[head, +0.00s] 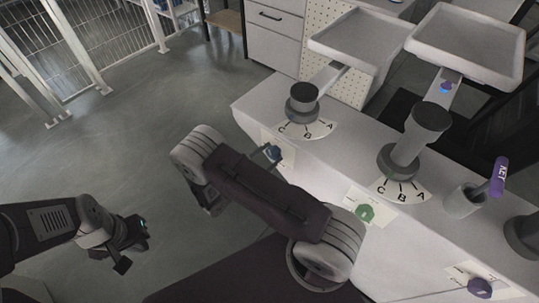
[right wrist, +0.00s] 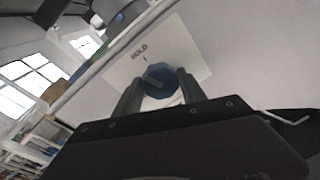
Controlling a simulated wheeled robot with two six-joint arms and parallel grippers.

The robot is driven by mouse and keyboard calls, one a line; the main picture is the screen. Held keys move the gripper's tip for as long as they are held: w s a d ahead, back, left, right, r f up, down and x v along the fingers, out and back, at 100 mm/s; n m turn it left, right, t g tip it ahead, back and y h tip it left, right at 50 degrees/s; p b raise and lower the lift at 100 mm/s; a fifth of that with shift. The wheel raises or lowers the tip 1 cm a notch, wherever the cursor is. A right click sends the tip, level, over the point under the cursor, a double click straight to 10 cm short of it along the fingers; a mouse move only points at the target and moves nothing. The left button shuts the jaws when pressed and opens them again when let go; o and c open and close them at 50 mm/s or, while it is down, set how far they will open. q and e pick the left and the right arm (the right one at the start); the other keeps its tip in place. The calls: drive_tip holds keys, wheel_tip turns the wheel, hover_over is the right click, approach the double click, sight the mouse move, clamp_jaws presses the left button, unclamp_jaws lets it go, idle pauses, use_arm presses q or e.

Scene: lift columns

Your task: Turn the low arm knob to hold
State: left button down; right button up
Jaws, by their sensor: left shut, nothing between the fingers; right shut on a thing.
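The low arm's blue knob (head: 272,153) is on a white plate on the front face of the grey bench, below the shorter column (head: 302,100). In the right wrist view the knob (right wrist: 170,88) sits between the two fingers of my right gripper (right wrist: 161,84), which is shut on it. The word HOLD (right wrist: 139,51) and a short tick stand on the plate above the knob. The knob's grey bar lies slanted, and its exact aim is hard to tell. In the head view my right arm hides most of that gripper. My left gripper (head: 128,257) is shut and empty over the floor.
A taller column (head: 408,140) with a tray stands to the right, with a green knob (head: 365,212) below it. A purple-handled key (head: 498,177) stands in a grey cup (head: 462,201). A purple knob (head: 480,287) is at lower right.

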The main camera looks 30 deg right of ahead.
drive_tip(key=shift+s+f+m+b, duration=0.1)
drive_tip(key=shift+m+b, duration=0.25)
drive_tip(key=shift+m, duration=1.45)
drive_tip(key=o, duration=1.3)
drive_tip(key=shift+t+y, duration=0.3)
drive_tip(key=shift+o, duration=0.2)
drive_tip(key=v, duration=0.9)
